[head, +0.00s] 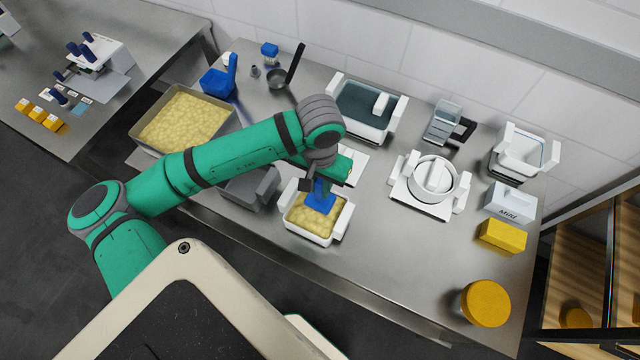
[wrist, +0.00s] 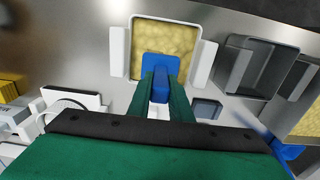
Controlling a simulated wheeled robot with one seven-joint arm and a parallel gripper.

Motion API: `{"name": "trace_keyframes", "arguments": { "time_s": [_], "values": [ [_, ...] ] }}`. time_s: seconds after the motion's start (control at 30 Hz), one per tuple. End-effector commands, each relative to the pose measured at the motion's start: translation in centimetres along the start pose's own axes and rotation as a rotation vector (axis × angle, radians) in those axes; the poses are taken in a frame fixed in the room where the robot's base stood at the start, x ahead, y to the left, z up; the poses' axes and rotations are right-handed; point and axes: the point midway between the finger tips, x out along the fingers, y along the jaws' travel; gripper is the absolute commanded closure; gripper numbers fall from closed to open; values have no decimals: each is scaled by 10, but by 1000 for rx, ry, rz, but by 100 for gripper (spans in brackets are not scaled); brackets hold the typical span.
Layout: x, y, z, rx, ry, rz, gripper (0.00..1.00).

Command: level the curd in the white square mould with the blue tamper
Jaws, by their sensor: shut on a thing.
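The white square mould (head: 311,240) stands on the steel bench, filled with yellow curd (head: 300,217) with a lumpy surface. It also shows in the wrist view (wrist: 127,55), with a white handle on each side. My gripper (head: 318,185) is shut on the blue tamper (head: 320,203), its fingers around the handle. In the wrist view the tamper's plate (wrist: 160,62) is over the near part of the curd. I cannot tell whether the plate touches the curd. My gripper covers part of the mould's far side in the head view.
A large tray of curd (head: 232,112) is at the left. A grey empty mould (head: 268,185) stands just left of the white one. A lidded round mould (head: 433,183) stands to the right, and a yellow-lidded tub (head: 485,303) at front right. Bench front right of the mould is clear.

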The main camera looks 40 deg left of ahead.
Motion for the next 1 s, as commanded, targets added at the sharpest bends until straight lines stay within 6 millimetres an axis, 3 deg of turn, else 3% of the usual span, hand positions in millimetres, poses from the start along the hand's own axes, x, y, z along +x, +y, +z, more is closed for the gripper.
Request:
{"name": "trace_keyframes", "arguments": {
  "time_s": [0.8,1.0],
  "values": [
    [12,0,0,0,0,0,100],
    [12,0,8,-1,0,1,100]
  ]
}}
